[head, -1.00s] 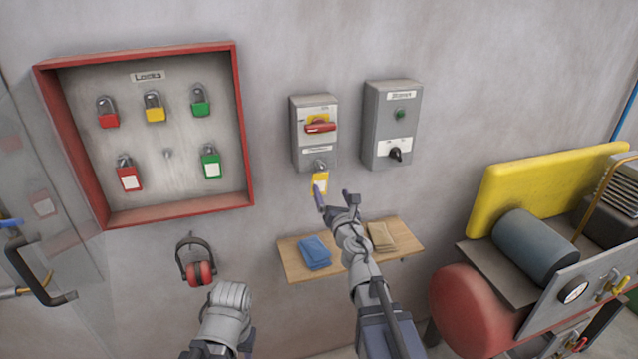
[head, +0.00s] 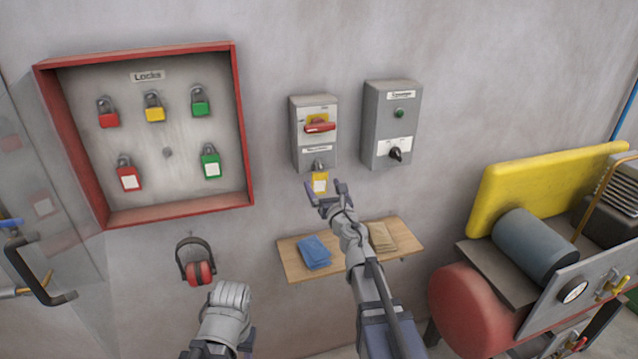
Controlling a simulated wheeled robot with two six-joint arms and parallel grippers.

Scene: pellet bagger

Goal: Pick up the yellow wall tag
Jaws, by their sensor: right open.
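The yellow wall tag (head: 320,183) with a white label hangs under the grey switch box (head: 303,135), from a small metal shackle at the box's lower edge. My right gripper (head: 327,193) is open just below and to the right of the tag, its fingers on either side of the tag's lower part. I cannot tell whether they touch it. My left arm shows at the bottom, but its gripper fingers cannot be made out.
A red-framed lock board (head: 245,130) with several padlocks hangs at left, red ear defenders (head: 200,272) below it. A second grey box (head: 392,125) is to the right. A wooden shelf (head: 345,265) with blue and tan cloths lies below. Machinery (head: 540,245) fills the right.

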